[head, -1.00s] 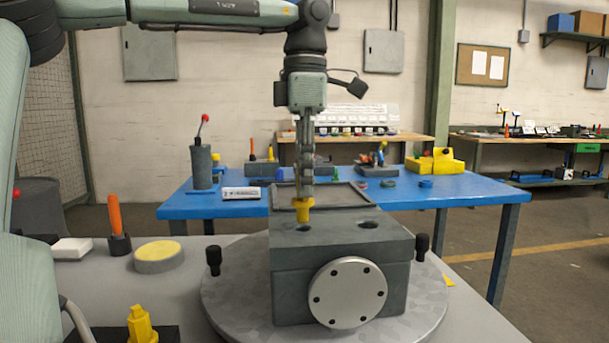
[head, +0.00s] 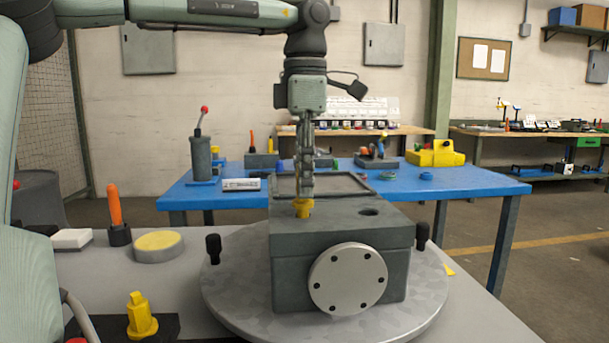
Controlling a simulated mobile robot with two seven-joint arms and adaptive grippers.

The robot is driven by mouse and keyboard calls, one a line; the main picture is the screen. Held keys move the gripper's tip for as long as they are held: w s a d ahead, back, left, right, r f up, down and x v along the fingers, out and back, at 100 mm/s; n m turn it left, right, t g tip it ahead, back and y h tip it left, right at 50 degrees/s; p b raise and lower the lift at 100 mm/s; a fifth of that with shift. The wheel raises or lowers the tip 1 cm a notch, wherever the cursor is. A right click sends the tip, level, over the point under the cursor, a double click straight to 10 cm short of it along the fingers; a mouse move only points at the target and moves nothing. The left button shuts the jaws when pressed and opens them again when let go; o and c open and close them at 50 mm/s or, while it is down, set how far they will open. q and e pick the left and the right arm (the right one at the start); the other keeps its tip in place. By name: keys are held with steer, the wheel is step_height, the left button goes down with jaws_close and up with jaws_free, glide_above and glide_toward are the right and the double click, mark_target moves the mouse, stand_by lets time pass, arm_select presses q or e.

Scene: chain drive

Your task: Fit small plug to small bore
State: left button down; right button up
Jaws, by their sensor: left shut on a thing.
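My left gripper (head: 304,196) points straight down over the grey housing block (head: 340,240) and is shut on a small yellow plug (head: 303,208). The plug is upright at the left hole in the top face; its lower end is at or in that hole, and I cannot tell how deep. The right hole (head: 369,212) in the top is dark and empty. Another, larger yellow plug (head: 141,317) stands on a black pad at the lower left. My right gripper is not in view.
The block sits on a round grey turntable (head: 235,290) with black knobs (head: 213,248) at its sides. A yellow-topped disc (head: 158,246), an orange-handled tool (head: 115,210) and a white box (head: 71,239) stand to the left. A blue table (head: 450,194) is behind.

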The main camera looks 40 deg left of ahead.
arm_select(q)
steer(key=shift+f+b, duration=0.35)
steer(key=shift+f, duration=0.45)
steer(key=c, duration=1.4)
jaws_free()
steer(key=shift+o, duration=0.2)
step_height(320, 180, up, 12)
steer(key=shift+r, duration=0.1)
